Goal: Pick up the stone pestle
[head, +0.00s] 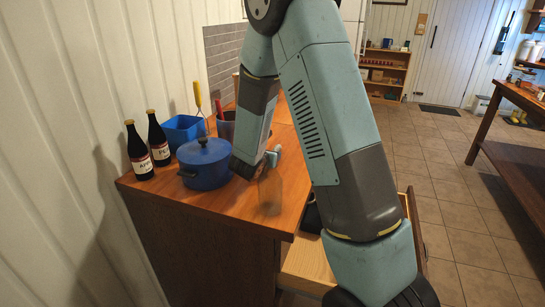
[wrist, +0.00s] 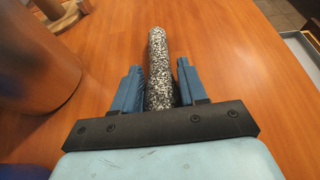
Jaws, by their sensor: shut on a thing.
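The stone pestle (wrist: 158,60) is a black-and-white speckled rod, seen in the wrist view between the two blue fingers of my gripper (wrist: 158,78). My gripper is shut on it, and its far end points away from the palm over the wooden counter. I cannot tell whether the pestle touches the counter.
A lidded blue pot (head: 205,165), two dark bottles (head: 138,152) and a blue bin (head: 183,130) stand on the counter (head: 222,205). A brown cylinder (wrist: 40,60) is close on the left in the wrist view. An open drawer (head: 308,262) juts out below the counter's right edge.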

